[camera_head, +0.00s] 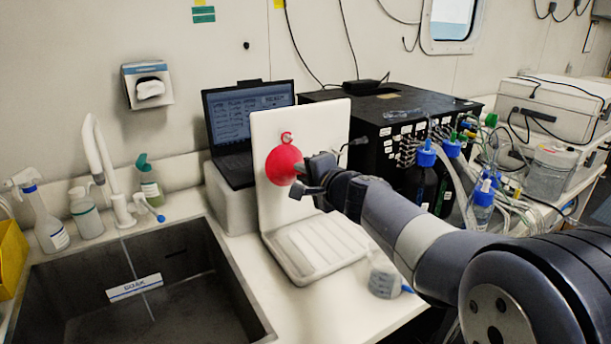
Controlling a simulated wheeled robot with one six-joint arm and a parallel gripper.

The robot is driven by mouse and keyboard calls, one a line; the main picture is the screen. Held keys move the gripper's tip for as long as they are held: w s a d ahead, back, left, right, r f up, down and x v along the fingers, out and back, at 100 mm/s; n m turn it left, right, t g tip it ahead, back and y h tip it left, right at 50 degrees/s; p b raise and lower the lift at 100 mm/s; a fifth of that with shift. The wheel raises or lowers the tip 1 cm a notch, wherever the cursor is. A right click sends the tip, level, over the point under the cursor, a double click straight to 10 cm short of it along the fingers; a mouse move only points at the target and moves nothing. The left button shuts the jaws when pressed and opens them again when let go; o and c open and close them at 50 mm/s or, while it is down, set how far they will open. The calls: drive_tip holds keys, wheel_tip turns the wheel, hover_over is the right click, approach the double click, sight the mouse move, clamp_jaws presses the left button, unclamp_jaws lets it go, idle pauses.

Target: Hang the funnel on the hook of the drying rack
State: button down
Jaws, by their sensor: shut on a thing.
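The funnel (283,166) is red, with its round mouth facing the camera and a small red loop (287,138) at its top. It is in front of the upright white back panel of the drying rack (334,122), above the rack's ribbed tray (315,248). My gripper (303,178) comes from the right and is shut on the funnel at its right edge. The hook cannot be made out clearly; it may be behind the loop. I cannot tell whether the loop is around the hook or only in front of it.
A sink (130,290) with a faucet (100,165) lies at the left. A laptop (250,115) stands behind the rack. A small beaker (383,278) stands right of the tray, below my arm. Bottles (425,170) and a black box (390,110) are behind my arm.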

idle(0.3)
drive_tip(key=c, duration=0.8)
unclamp_jaws()
drive_tip(key=shift+o, duration=0.2)
drive_tip(key=shift+s+d, duration=0.1)
drive_tip(key=s+d+f+b, duration=0.1)
drive_tip(key=s+d+b, duration=0.2)
drive_tip(key=s, duration=0.2)
drive_tip(key=shift+s+d, duration=0.3)
drive_tip(key=shift+d, duration=0.1)
idle(0.4)
drive_tip(key=shift+w+a, duration=0.1)
drive_tip(key=w+a+r+p, duration=0.1)
drive_tip(key=w+a+p, duration=0.1)
drive_tip(key=w, duration=0.3)
drive_tip(key=shift+w+a+p, duration=0.2)
drive_tip(key=shift+a+p, duration=0.2)
drive_tip(key=shift+a, duration=0.4)
drive_tip(key=shift+s, duration=0.1)
